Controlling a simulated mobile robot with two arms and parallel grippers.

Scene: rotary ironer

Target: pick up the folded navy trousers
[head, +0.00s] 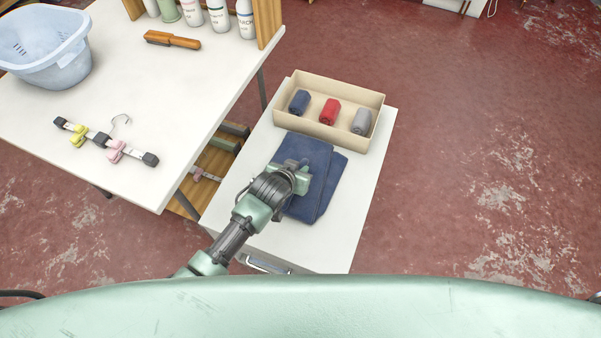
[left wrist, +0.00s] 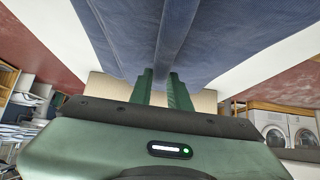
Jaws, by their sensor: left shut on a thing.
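The folded navy trousers (head: 323,183) lie on the white top of a low cabinet, in front of a beige tray. My left gripper (head: 296,178) is over their left part in the head view, its jaws shut on the cloth. In the left wrist view the green fingers (left wrist: 160,88) reach up to the navy trousers (left wrist: 165,35), which fill the upper middle. The fingertips' grip is partly hidden by the cloth. My right gripper is not in view.
The beige tray (head: 316,128) holds rolled navy, red and grey cloths. A white table (head: 190,110) at the left bears a blue basket (head: 45,50), a wooden brush (head: 172,40), a hanger with clips (head: 105,142) and several bottles. The red floor at the right is clear.

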